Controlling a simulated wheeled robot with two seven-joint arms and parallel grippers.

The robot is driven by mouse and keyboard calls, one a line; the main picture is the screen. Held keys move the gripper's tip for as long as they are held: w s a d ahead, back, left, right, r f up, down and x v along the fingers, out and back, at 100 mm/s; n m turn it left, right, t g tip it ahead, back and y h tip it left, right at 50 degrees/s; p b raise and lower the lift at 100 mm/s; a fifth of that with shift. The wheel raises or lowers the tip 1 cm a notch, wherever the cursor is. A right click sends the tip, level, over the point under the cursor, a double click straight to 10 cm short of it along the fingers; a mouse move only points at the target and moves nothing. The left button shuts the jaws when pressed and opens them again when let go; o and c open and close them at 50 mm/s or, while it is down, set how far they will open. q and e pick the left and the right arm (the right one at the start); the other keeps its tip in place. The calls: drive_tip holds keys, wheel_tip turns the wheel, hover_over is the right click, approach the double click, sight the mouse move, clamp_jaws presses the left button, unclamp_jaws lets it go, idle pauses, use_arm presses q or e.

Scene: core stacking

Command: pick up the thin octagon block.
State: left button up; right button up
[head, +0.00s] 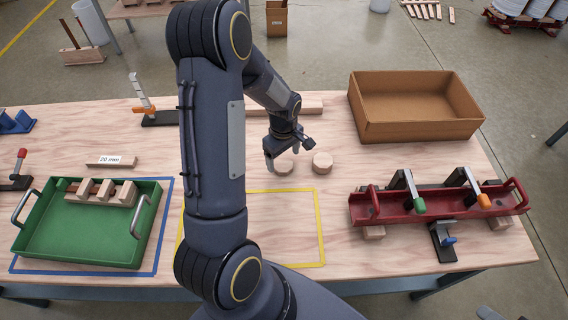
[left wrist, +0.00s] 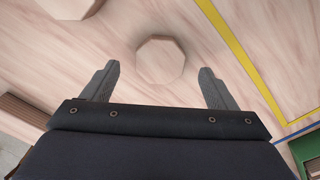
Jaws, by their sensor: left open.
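Two light wood octagon blocks lie flat on the table. The left one (head: 284,169) is under my left gripper (head: 287,156); the right one (head: 322,160) lies a short way to its right. The left block looks like the thinner one, though the height difference is hard to judge. In the left wrist view that block (left wrist: 160,59) sits between and just ahead of the two open fingers (left wrist: 160,70), with gaps on both sides. The other block (left wrist: 72,6) is cut off at the upper left. My left gripper is open and empty. My right gripper is not in view.
A yellow taped outline (head: 322,228) lies just in front of the blocks, mostly bare. A green tray (head: 80,232) with wooden pieces stands left, a red channel fixture with clamps (head: 440,204) right, a cardboard box (head: 415,128) back right. A long wood bar lies behind my gripper.

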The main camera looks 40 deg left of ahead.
sight(283, 164)
use_arm(q)
drive_tip(key=shift+f, duration=1.5)
drive_tip(key=c, duration=1.1)
drive_tip(key=shift+o, duration=0.2)
